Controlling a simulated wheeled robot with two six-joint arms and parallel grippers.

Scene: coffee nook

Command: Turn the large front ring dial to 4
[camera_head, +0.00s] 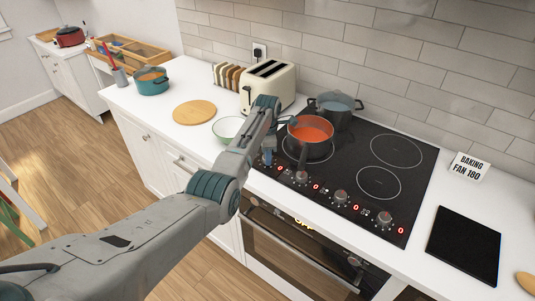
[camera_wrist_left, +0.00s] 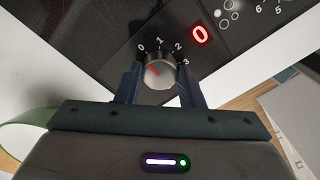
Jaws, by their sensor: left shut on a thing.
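My left gripper (camera_head: 268,157) reaches down to the left end of the row of knobs along the hob's (camera_head: 340,166) front edge. In the left wrist view its fingers (camera_wrist_left: 161,70) are shut on a silver dial (camera_wrist_left: 160,74), one on each side. The dial's red mark points up-left toward the printed 0; 1, 2 and 3 follow clockwise, and higher numbers are not visible. A red display (camera_wrist_left: 200,34) beside it reads 0. In the head view this dial is hidden by the gripper. My right gripper is not in view.
Other knobs (camera_head: 340,197) line the hob front, with red displays reading 0. A pot of red soup (camera_head: 310,150) and a dark pot (camera_head: 340,118) stand on the hob near the arm. A green bowl (camera_head: 228,128) and toaster (camera_head: 262,88) are to the left.

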